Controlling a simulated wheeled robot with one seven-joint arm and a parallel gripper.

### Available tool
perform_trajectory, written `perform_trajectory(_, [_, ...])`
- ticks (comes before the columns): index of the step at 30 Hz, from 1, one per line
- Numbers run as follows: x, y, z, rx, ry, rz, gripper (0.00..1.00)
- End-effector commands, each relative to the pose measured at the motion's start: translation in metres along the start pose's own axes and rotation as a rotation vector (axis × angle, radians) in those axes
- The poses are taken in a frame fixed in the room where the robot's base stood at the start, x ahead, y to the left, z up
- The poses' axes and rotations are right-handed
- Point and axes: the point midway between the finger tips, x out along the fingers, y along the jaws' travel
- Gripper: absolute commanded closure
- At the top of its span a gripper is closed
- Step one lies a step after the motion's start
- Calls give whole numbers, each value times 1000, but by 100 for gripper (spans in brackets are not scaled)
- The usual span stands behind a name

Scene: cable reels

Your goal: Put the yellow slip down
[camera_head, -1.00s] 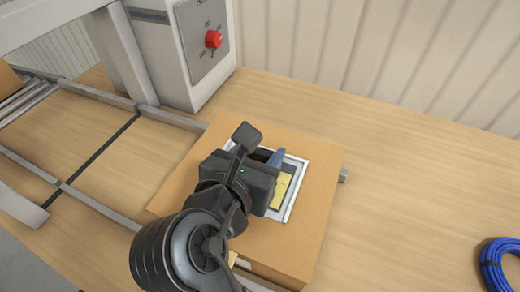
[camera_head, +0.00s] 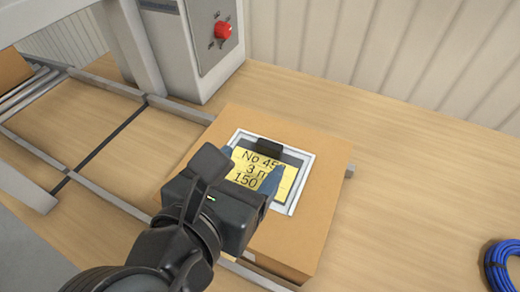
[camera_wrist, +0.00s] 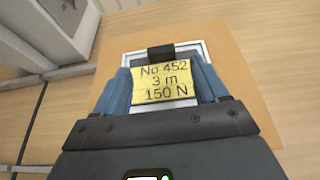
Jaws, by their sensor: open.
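The yellow slip (camera_head: 258,168) has dark writing, "No 452, 3 m, 150 N" in the wrist view (camera_wrist: 163,82). It appears to lie flat over the grey-and-white framed plate (camera_head: 294,205) on top of a cardboard box (camera_head: 322,215). Its upper edge is close to a black clip (camera_head: 270,147) on the plate. My gripper (camera_head: 250,170) is open, with one blue finger on each side of the slip. Its body hides the near part of the slip and plate in the head view.
A grey control unit with a red knob (camera_head: 223,30) stands behind, at the left. Grey rails (camera_head: 100,148) run along the left. A blue cable coil (camera_head: 500,265) lies at the lower right. The tabletop (camera_head: 420,190) right of the box is clear.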

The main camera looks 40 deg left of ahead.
Motion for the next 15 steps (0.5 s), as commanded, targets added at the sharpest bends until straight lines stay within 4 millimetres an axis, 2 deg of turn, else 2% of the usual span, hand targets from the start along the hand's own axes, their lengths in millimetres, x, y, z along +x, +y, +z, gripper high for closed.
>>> perform_trajectory(3, [-20, 0, 0, 0, 0, 2, 27])
perform_trajectory(6, [-31, 0, 0, 1, 0, 0, 27])
perform_trajectory(15, [-40, 0, 0, 1, 1, -1, 27])
